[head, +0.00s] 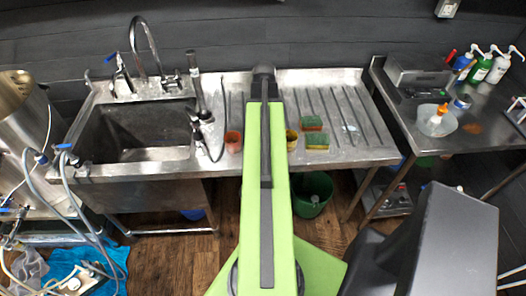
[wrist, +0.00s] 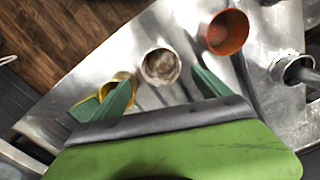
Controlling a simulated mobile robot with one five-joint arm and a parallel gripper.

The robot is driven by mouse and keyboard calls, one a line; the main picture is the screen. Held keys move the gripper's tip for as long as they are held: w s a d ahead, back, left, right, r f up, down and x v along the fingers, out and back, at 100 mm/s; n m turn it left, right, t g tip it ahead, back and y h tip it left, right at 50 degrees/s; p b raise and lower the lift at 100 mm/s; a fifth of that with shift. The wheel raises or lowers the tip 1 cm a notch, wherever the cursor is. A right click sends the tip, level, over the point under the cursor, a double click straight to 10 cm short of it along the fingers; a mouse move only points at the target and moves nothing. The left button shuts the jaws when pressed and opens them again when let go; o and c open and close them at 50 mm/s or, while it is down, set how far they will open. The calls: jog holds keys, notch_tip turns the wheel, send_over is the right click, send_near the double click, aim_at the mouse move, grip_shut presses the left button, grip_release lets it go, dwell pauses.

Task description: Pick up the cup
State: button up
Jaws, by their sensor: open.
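A round cup (wrist: 160,66) with a pale rim and a brownish inside stands on the metal drainboard in the wrist view, seen from above. My gripper (wrist: 162,77) is open, with its two green fingers spread and the cup between and just beyond their tips. I cannot tell whether either finger touches it. An orange cup (wrist: 227,32) stands to the right of it, beyond the right finger. A yellow container (wrist: 117,80) is partly hidden by the left finger. In the head view my green arm covers the middle of the drainboard, and neither the pale cup nor my fingers can be made out.
In the head view the orange cup (head: 233,141) stands left of my arm, and the yellow container (head: 291,139) and two sponge-like blocks (head: 314,132) lie right of it. A sink (head: 135,133) with taps is at the left. A side table (head: 470,130) holds bottles.

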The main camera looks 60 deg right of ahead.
jog(key=f+b, duration=0.3)
jog(key=f, duration=0.1)
jog(key=f+b, duration=0.2)
jog(key=shift+w+a+f+b, duration=0.15)
jog(key=shift+a+f+b, duration=0.15)
jog(key=shift+f, duration=0.1)
jog(key=shift+r, duration=0.2)
jog(key=c, duration=1.4)
